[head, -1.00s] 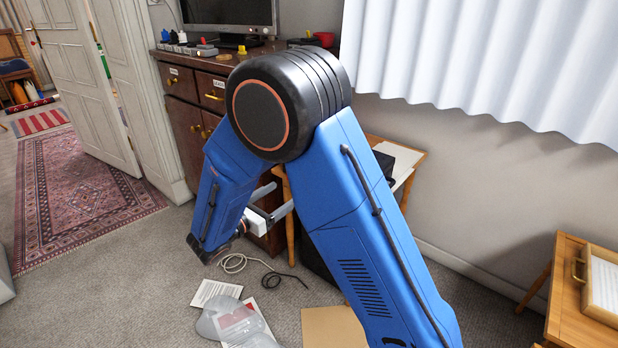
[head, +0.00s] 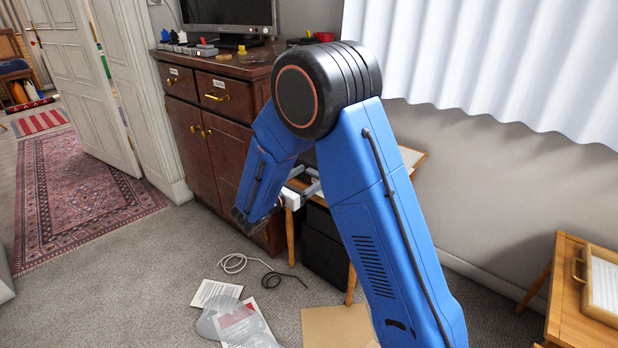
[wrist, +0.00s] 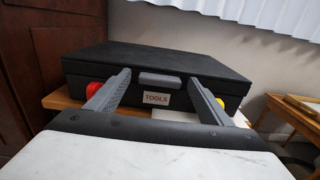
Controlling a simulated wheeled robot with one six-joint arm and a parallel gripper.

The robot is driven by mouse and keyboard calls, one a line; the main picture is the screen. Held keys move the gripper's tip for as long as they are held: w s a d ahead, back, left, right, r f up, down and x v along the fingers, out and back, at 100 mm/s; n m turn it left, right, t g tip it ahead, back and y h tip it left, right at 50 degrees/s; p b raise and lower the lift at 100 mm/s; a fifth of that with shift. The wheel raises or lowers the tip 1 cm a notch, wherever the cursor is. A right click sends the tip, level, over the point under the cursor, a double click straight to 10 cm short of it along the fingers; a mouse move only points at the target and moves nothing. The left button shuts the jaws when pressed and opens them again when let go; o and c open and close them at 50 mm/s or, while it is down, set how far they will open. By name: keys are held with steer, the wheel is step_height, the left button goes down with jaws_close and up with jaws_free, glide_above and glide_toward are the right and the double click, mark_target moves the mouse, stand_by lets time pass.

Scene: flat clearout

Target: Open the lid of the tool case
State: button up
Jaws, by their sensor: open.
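The black tool case (wrist: 130,60) fills the upper middle of the wrist view, with its lid down. A grey handle or catch (wrist: 160,79) sits on its front edge, above a white label reading TOOLS (wrist: 156,98). My gripper (wrist: 158,83) is open and empty, one finger on each side of the grey piece in the picture. I cannot tell whether the fingers touch the case. In the head view my gripper (head: 303,187) is beside the small wooden table (head: 413,157); my arm hides the case there.
A red round thing (wrist: 93,90) and a yellow thing (wrist: 220,102) show beside my fingers. The dark wood cabinet (head: 222,140) stands close on the left. Cables (head: 235,263), papers and a cardboard sheet (head: 335,325) lie on the floor. A second wooden table (head: 570,300) stands right.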

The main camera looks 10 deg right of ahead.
steer(key=shift+c, duration=0.5)
steer(key=c, duration=1.4)
steer(key=shift+d+r+y, duration=0.1)
steer(key=shift+r+y, duration=0.2)
steer(key=shift+r, duration=0.65)
steer(key=w+d+r+g+y, duration=0.3)
steer(key=d+r, duration=0.1)
steer(key=r, duration=0.5)
steer(key=w+d+r+g+y, duration=0.2)
steer(key=w+d+r+y, duration=0.15)
steer(key=r, duration=0.55)
steer(key=w+d+r+g+y, duration=0.1)
steer(key=w+d+r+y, duration=0.1)
steer(key=w+d, duration=0.3)
steer(key=w+d+r+g+y, duration=0.2)
steer(key=w+d+r, duration=0.2)
steer(key=d, duration=0.7)
steer(key=shift+w+r, duration=0.3)
steer(key=shift+w, duration=0.4)
